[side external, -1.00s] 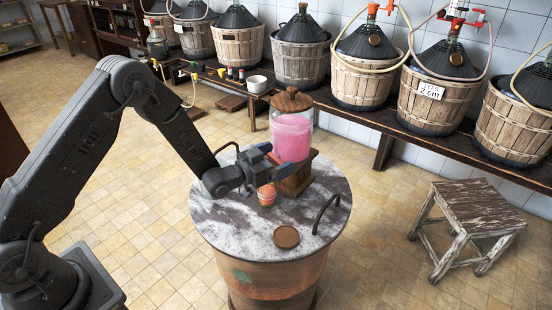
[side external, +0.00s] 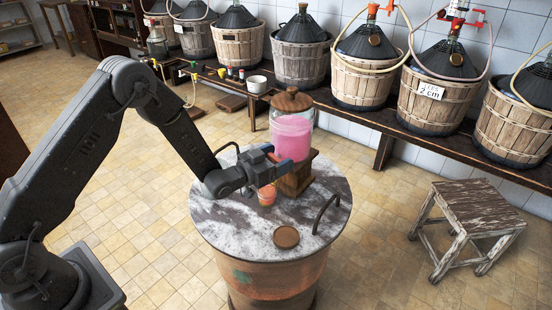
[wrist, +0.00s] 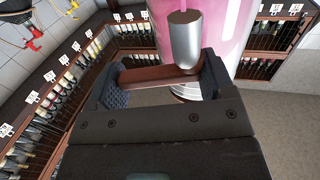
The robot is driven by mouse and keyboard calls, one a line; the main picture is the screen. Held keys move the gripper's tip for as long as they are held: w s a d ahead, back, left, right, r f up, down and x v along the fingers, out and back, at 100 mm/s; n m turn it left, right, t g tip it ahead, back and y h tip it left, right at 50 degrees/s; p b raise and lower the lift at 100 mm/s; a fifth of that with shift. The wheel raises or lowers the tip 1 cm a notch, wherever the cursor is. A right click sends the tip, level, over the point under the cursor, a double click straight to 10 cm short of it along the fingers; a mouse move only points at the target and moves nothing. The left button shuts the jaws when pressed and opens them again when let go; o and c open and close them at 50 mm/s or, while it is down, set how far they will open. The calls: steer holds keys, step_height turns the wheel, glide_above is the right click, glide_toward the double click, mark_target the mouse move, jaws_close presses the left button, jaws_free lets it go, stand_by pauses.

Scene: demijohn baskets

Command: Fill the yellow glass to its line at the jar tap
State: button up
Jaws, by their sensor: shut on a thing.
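The glass jar (side external: 293,138) holds pink liquid under a wooden lid and stands on a wooden block (side external: 296,182). The small yellow glass (side external: 267,196) stands upright on the round marbled top, below my gripper (side external: 272,166) and in front of the block. It looks orange-pink inside; its line and exact level are too small to make out. In the wrist view, my gripper's pads are shut on the reddish-brown tap lever (wrist: 160,76), beside the metal tap body (wrist: 185,42). The tap's outlet is hidden.
The marbled barrel top (side external: 235,215) also carries a round brown disc (side external: 286,237) and a dark curved handle (side external: 325,212). A worn stool (side external: 470,212) stands at right. Basketed demijohns (side external: 299,55) line the bench behind.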

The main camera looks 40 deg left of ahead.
steer(key=shift+w+d+n+t+y, duration=0.1)
steer(key=shift+w+n+t+y, duration=0.1)
steer(key=shift+n+y, duration=0.8)
steer(key=shift+w+d+n+t+y, duration=0.15)
steer(key=shift+n+y, duration=0.35)
steer(key=shift+y, duration=0.9)
steer(key=shift+a, duration=0.1)
steer(key=o, duration=0.9)
steer(key=shift+a, duration=0.1)
steer(key=s, duration=1.3)
steer(key=shift+s+d, duration=0.25)
steer(key=shift+s, duration=0.15)
steer(key=shift+w+r, duration=0.1)
